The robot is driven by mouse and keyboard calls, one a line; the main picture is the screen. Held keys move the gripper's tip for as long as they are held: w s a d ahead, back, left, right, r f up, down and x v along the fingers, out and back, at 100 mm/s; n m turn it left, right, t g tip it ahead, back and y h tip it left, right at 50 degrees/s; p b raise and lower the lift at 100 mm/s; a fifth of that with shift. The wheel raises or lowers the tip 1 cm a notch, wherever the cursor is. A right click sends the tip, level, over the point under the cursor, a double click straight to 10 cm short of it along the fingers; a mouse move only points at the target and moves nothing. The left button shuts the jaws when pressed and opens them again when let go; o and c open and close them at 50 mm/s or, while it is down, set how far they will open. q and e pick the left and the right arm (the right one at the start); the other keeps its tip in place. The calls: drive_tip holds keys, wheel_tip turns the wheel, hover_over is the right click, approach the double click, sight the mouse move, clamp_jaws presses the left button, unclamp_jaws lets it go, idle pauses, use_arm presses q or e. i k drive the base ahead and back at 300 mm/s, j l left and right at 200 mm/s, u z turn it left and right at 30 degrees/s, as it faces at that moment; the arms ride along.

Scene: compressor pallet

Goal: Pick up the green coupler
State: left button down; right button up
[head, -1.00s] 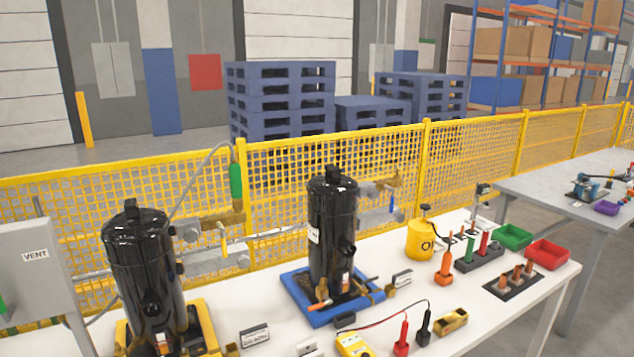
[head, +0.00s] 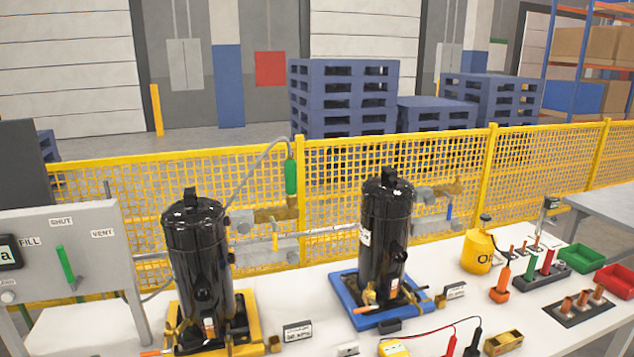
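A green coupler-like cylinder (head: 291,177) stands upright at the end of a grey hose, in front of the yellow mesh fence. It is just above a brass fitting (head: 277,214) on the grey pipework; I cannot tell whether they are joined. A smaller green upright piece (head: 531,267) stands beside a red one in a dark holder at the right of the table. Neither of my grippers shows in the head view.
Two black compressors stand on the white table, one on a yellow base (head: 250,318), one on a blue base (head: 340,284). A grey panel (head: 95,222) with a green lever (head: 66,267) is at left. Green (head: 577,258) and red (head: 615,279) bins are at right.

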sight(291, 164)
drive_tip(key=i+l, duration=0.1)
drive_tip(key=i, duration=0.85)
drive_tip(key=z, duration=1.1)
